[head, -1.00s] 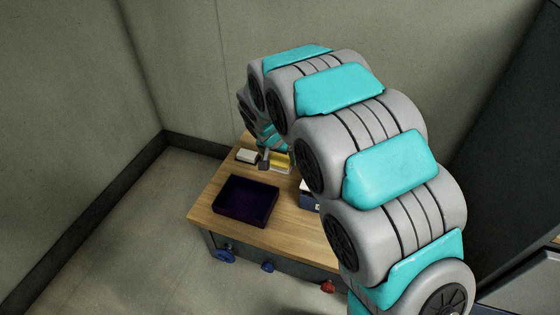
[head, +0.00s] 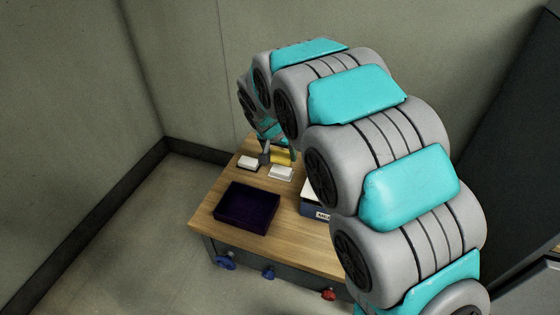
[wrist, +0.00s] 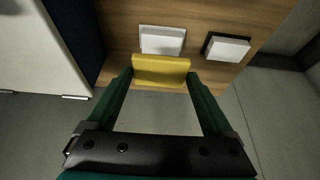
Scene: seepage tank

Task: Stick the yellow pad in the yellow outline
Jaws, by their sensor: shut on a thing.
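The yellow pad (wrist: 161,70) is held between the two green fingers of my gripper (wrist: 159,76) in the wrist view. It also shows in the head view (head: 281,156), at the far end of the wooden table, with my gripper (head: 279,152) around it. The pad looks raised near the table's edge; its height is hard to tell. One white block (head: 281,172) sits close to the pad, and another white block (head: 248,162) sits to its left. In the wrist view, one block has a white surround and the other a black one. I see no yellow outline.
A dark purple tray (head: 228,218) stands on the wooden table (head: 285,235). A labelled box (head: 318,208) is partly hidden behind my arm. Blue knobs (head: 226,262) and a red knob (head: 328,294) stick out at the table's front. Walls stand close behind and left.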

